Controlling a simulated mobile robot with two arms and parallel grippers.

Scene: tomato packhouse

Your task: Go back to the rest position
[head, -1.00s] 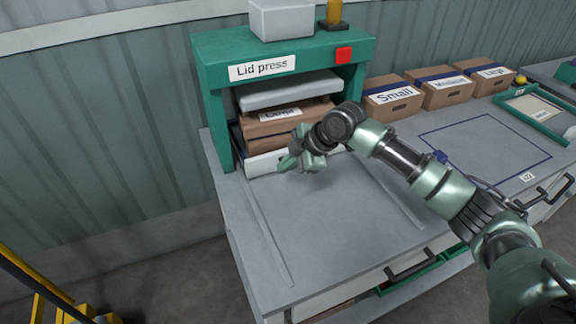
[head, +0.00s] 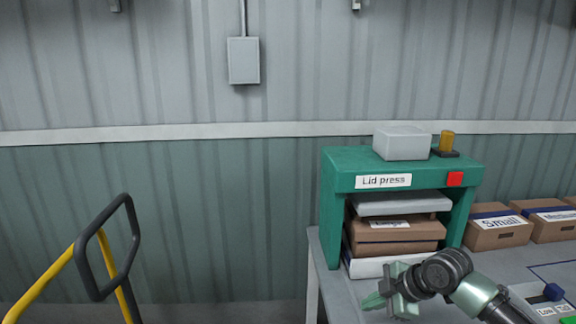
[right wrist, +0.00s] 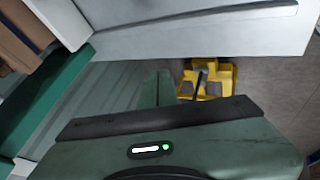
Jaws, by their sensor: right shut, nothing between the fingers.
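My right gripper (head: 374,301) is in front of the lid press, just below and left of the press opening in the head view. Its green fingers are shut with nothing between them. In the right wrist view my gripper (right wrist: 165,88) points past the bench edge toward the floor. The green lid press (head: 338,200) stands on the bench and holds a closed brown carton (head: 395,234) under its grey plate (head: 400,204). The carton's label is partly covered by the plate. A white tray (head: 375,267) lies under the carton. My left gripper is out of view.
A grey bench (head: 331,290) carries the press and, at right, brown boxes including one labelled Small (head: 497,238). A yellow cart with a dark handle (head: 84,272) stands at left. A yellow object (right wrist: 222,78) is on the floor in the wrist view. A grey wall is behind.

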